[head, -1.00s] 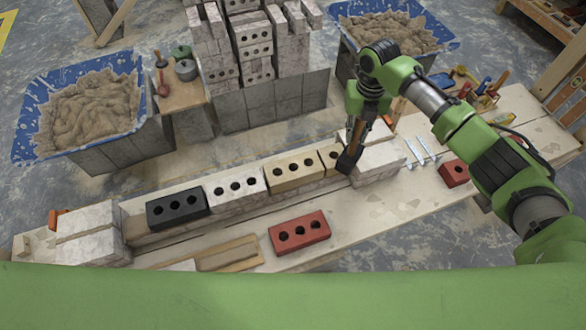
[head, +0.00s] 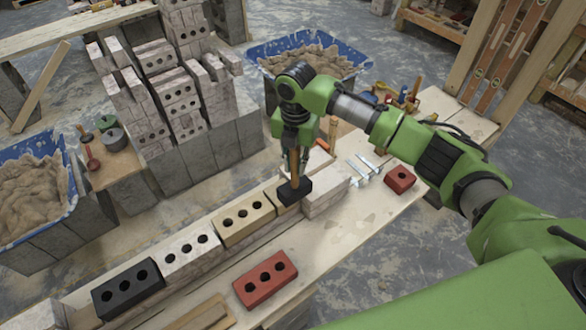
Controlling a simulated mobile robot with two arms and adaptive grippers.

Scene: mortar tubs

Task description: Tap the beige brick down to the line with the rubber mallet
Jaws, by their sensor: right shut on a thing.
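My right gripper (head: 296,140) is shut on the wooden handle of the rubber mallet, whose black head (head: 294,191) points down. The head is at the right end of the row of bricks, over a partly hidden beige brick (head: 270,194). I cannot tell whether it touches that brick. A full beige brick (head: 244,234) with three holes lies just left of it in the row. No line can be made out. My left gripper is not in view.
The row continues left with a white brick (head: 190,263) and a black brick (head: 128,299). Pale blocks (head: 326,197) stand right of the mallet. A red brick (head: 265,288) lies in front on the bench. Mortar tubs (head: 70,195) stand behind.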

